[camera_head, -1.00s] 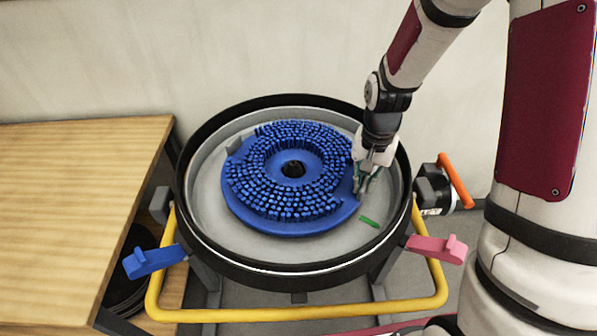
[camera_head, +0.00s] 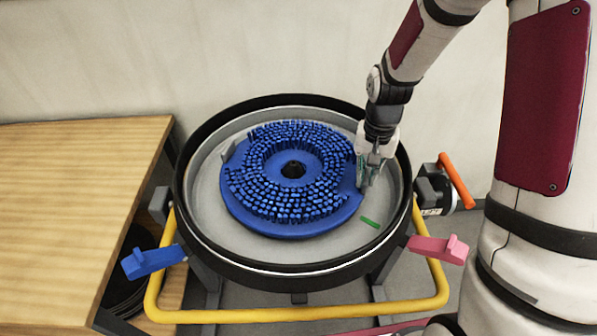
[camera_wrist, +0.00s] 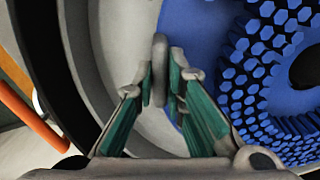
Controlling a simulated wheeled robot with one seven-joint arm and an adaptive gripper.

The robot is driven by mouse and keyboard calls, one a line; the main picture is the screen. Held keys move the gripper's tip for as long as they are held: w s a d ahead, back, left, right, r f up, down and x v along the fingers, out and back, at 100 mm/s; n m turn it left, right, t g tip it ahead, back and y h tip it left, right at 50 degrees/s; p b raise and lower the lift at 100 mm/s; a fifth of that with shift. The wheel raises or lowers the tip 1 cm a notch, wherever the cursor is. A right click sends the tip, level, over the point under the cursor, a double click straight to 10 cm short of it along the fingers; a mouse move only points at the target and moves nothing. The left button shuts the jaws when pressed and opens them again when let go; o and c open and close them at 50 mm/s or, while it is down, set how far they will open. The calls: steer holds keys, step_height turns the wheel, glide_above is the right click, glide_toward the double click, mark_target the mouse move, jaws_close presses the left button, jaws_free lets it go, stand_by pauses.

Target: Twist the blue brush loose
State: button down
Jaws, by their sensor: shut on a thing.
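The round blue brush (camera_head: 290,229) lies bristles up in the round scrubber tank (camera_head: 212,210), with a dark hole at its centre. A grey tab (camera_head: 227,151) stands on its left edge. My gripper (camera_head: 366,176) is at the brush's right edge, pointing down. In the wrist view my gripper (camera_wrist: 162,80) is shut on an upright grey tab (camera_wrist: 159,62) beside the blue brush (camera_wrist: 190,30), one finger on each side. The fingers have green inner pads.
A short green mark (camera_head: 370,222) is on the tank floor. The tank's dark raised rim (camera_head: 300,268) surrounds the brush. Outside are a blue lever (camera_head: 150,262), a pink lever (camera_head: 438,248), an orange handle (camera_head: 456,181) and a yellow rail (camera_head: 300,315). A wooden table (camera_head: 70,215) stands left.

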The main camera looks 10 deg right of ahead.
steer(key=shift+w+d, duration=0.15)
steer(key=shift+w, duration=0.2)
stand_by(0.3)
steer(key=shift+w+d+n+b, duration=0.15)
steer(key=shift+w+d+n, duration=0.05)
steer(key=shift+w+n, duration=0.4)
steer(key=shift+w+d+n+b, duration=0.2)
steer(key=shift+w+n, duration=0.2)
steer(key=shift+w, duration=0.25)
steer(key=shift+w, duration=0.15)
steer(key=shift+w+d+n, duration=0.1)
steer(key=shift+w+n, duration=0.3)
steer(key=c, duration=1.6)
jaws_free()
steer(key=shift+w, duration=0.1)
steer(key=shift+o, duration=0.2)
steer(key=shift+f, duration=0.1)
